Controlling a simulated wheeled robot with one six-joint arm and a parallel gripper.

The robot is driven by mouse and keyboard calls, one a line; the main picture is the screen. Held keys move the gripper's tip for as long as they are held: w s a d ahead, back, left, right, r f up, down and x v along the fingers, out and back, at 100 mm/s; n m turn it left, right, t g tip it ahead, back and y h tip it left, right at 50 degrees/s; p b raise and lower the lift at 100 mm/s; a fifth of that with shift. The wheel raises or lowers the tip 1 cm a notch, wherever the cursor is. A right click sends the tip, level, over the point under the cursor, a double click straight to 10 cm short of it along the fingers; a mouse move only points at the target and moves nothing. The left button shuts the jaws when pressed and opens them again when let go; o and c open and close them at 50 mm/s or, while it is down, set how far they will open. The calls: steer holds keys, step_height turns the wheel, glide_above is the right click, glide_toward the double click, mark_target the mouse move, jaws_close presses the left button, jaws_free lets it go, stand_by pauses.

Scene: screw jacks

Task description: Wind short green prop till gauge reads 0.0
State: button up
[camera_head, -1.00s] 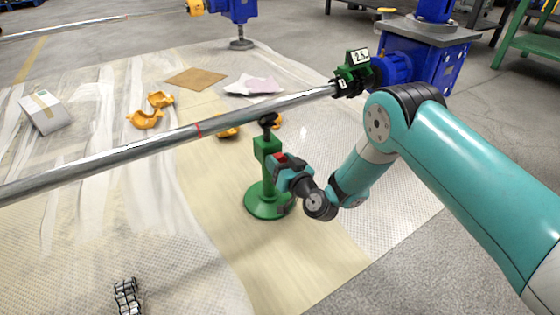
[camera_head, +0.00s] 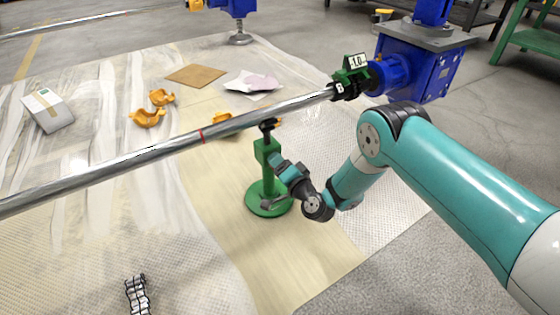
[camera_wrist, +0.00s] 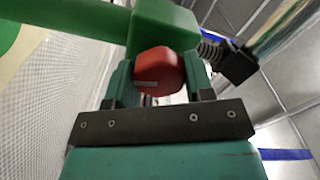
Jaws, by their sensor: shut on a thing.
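The short green prop (camera_head: 269,180) stands upright on a round base on the pale floor sheet, under the long metal shaft (camera_head: 150,155). Its black top (camera_head: 267,125) is just below the shaft; I cannot tell if they touch. My gripper (camera_head: 276,163) is at the prop's right side. In the wrist view my gripper (camera_wrist: 155,85) is shut on a red knob (camera_wrist: 159,72) beside the prop's green body (camera_wrist: 163,25). The threaded stem and black head (camera_wrist: 235,64) show to the right there. The gauge (camera_head: 356,63) at the shaft's right end reads -1.0.
A blue housing (camera_head: 415,68) stands at the shaft's right end. Orange clamp pieces (camera_head: 148,118), a brown board (camera_head: 195,75), papers (camera_head: 252,83) and a white box (camera_head: 47,110) lie on the sheeting. A chain-like item (camera_head: 137,295) lies at lower left.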

steer(key=shift+m, duration=0.9)
steer(key=o, duration=0.9)
steer(key=shift+p, duration=0.3)
steer(key=p+v, duration=1.7)
steer(key=p, duration=0.6)
steer(key=shift+s+d, duration=0.1)
steer(key=shift+d, duration=0.1)
